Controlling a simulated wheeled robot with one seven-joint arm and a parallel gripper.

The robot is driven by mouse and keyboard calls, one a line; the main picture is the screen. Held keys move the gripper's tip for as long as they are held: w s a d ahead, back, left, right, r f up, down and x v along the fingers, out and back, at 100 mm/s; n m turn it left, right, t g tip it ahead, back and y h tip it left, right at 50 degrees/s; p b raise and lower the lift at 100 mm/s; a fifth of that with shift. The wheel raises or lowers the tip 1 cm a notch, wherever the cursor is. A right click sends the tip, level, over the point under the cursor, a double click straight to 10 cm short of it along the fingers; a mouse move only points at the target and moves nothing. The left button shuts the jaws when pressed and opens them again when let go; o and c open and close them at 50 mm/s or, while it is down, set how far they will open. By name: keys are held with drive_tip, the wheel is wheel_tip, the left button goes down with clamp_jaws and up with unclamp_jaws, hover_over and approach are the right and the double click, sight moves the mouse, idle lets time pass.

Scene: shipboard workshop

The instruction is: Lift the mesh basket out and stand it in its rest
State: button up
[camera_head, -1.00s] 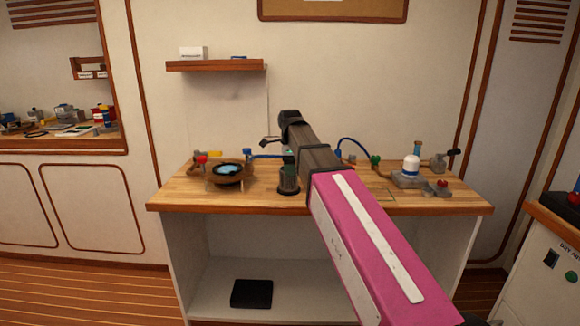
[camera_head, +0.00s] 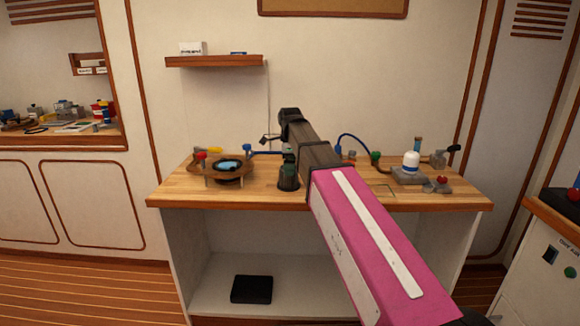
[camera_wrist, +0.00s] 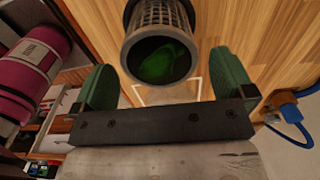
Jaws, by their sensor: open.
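A grey mesh basket (camera_wrist: 158,18), round and open-ended with a dark green interior, shows at the top of the wrist view. My gripper (camera_wrist: 163,68) is open, with one green finger on each side of the basket's near rim. I see no clear contact between fingers and basket. In the head view, a dark cylinder (camera_head: 288,178) stands on the bench below my dark wrist; I cannot tell if it is the basket. A brown round basin (camera_head: 231,178) with blue inside stands left of it. My fingertips are not clear in the head view, and I cannot identify the rest.
The wooden bench (camera_head: 335,200) carries a grey fixture with a white-capped bottle (camera_head: 411,163) at the right. A blue hose (camera_head: 355,138) arches behind my arm. A wall shelf (camera_head: 215,62) is above left. A black box (camera_head: 252,290) lies below the bench.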

wheel_tip(320, 180, up, 10)
drive_tip(key=shift+r, duration=0.2)
drive_tip(key=shift+s, duration=0.1)
idle(0.5)
